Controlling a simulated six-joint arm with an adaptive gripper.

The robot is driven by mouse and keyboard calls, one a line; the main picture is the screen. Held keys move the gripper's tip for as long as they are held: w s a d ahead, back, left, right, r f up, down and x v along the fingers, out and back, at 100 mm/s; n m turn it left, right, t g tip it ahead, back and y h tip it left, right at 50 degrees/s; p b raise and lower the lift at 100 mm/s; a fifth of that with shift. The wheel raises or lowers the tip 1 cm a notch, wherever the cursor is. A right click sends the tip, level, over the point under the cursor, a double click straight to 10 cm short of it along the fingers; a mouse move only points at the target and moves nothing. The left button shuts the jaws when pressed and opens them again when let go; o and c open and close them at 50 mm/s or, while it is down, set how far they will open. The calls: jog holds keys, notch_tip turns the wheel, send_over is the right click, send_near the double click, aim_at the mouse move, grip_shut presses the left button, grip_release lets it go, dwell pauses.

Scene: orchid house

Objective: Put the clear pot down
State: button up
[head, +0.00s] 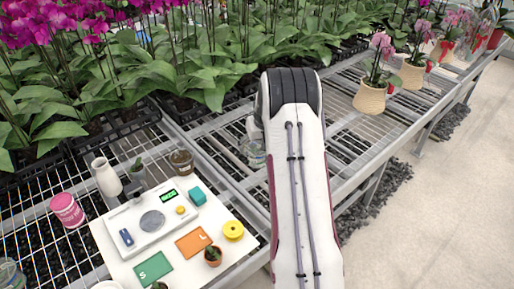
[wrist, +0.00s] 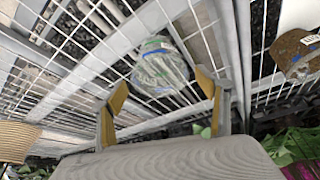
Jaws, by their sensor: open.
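The clear pot (wrist: 160,68) shows in the wrist view as a see-through round shape with blue and green marks, just beyond my fingertips. My gripper (wrist: 160,90) is open, with one yellow-faced finger to each side of the pot's near edge and a visible gap at the left finger. In the head view the clear pot (head: 254,152) is at the wire bench beside my arm, which hides part of it. My gripper is mostly hidden behind the arm there. I cannot tell whether the pot's base touches the mesh.
A white board (head: 230,262) with a scale (head: 150,222), coloured cards and small pots lies at lower left. A brown jar (head: 181,162), white vase (head: 106,177) and pink tub (head: 67,209) stand nearby. Orchids fill the back. A basket pot (head: 370,98) stands right; bench mesh between is open.

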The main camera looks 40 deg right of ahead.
jog(key=v, duration=1)
dwell(0.6)
jog(key=s+a+r+n, duration=0.1)
jog(key=s+a+r, duration=0.4)
jog(key=a+r, duration=0.55)
jog(key=s+a+r+n, duration=0.1)
jog(key=s+a+r, duration=0.5)
jog(key=a, duration=0.8)
jog(key=s+a+n+y, duration=0.1)
jog(key=s+a, duration=0.5)
jog(key=s, duration=0.4)
jog(key=s+a+n+t, duration=0.1)
jog(key=s+a, duration=0.6)
jog(key=s, duration=0.4)
jog(key=shift+s+r+n+y, duration=0.2)
jog(key=shift+r+n+y, duration=0.1)
jog(key=shift+r+y, duration=0.15)
